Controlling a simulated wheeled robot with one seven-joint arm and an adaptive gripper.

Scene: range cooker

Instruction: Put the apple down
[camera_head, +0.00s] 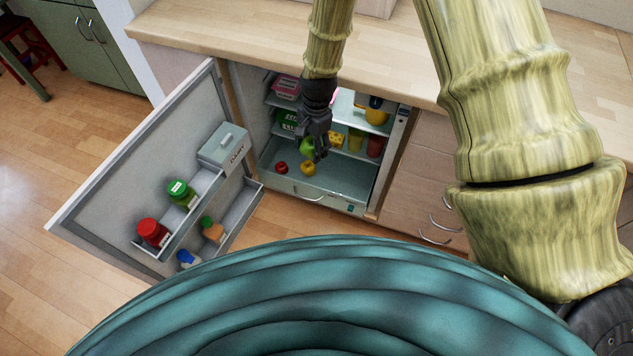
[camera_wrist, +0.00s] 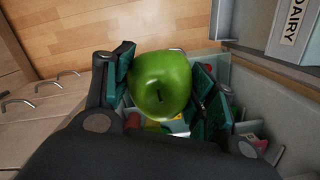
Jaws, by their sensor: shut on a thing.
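A green apple (camera_wrist: 160,82) sits between the two finger pads of my gripper (camera_wrist: 160,90) in the wrist view. My gripper is shut on it. In the head view my gripper (camera_head: 314,150) reaches down into the open fridge (camera_head: 320,190), and the apple (camera_head: 306,146) shows partly behind the fingers. The apple is above the fridge's bottom drawer; how far above I cannot tell. A yellow fruit (camera_head: 308,168) and a small red fruit (camera_head: 281,168) lie in that drawer, below my gripper.
The open fridge door (camera_head: 150,150) is at the left, with a dairy box (camera_head: 224,146), a green jar (camera_head: 182,194) and a red jar (camera_head: 153,232) on its racks. Shelves with packages and cups stand behind my gripper. A wooden counter (camera_head: 230,40) runs above. The drawer's right part looks clear.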

